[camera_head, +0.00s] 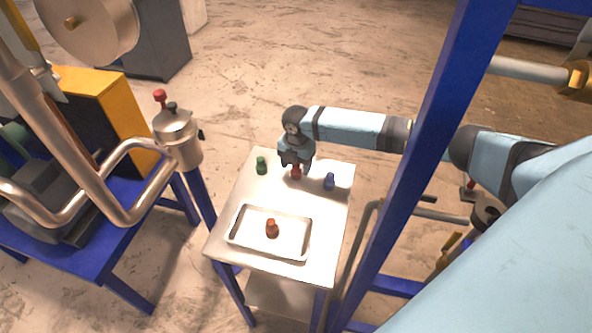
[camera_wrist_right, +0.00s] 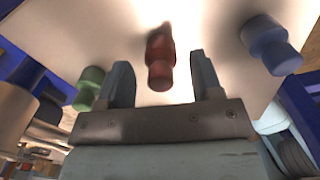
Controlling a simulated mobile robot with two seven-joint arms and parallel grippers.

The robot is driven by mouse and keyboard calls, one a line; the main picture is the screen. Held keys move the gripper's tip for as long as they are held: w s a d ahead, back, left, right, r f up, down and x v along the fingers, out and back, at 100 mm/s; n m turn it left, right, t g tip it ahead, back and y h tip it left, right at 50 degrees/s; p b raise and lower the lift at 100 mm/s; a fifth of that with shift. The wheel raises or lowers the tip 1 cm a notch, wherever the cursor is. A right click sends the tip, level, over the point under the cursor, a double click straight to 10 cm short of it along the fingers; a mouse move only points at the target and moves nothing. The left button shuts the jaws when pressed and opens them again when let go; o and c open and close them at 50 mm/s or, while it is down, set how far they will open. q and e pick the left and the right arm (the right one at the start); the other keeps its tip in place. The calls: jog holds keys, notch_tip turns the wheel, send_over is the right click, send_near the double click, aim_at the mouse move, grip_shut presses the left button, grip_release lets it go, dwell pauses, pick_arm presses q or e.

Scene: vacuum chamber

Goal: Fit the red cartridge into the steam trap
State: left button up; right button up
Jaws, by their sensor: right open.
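The red cartridge (camera_head: 296,173) stands on the metal table, just below my right gripper (camera_head: 295,161). In the right wrist view, the red cartridge (camera_wrist_right: 160,62) shows between the two spread fingers of my right gripper (camera_wrist_right: 163,78), with gaps on both sides. My right gripper is open and holds nothing. The steam trap (camera_head: 178,138) looks like a silvery metal body on the pipework at the left, with a red knob and a dark part on top. Its opening cannot be made out. My left gripper is out of view.
A green cartridge (camera_head: 261,165) stands left of the gripper and a blue one (camera_head: 329,181) right of it. A shallow tray (camera_head: 236,238) at the table's front holds a rust-coloured piece (camera_head: 272,229). A blue post (camera_head: 415,160) rises right of the table, before my right arm.

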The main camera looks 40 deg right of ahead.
jog(key=shift+f, duration=0.2)
jog(key=shift+s, duration=0.15)
grip_shut()
notch_tip(320, 180, up, 20)
jog(key=b, duration=0.1)
dwell(0.5)
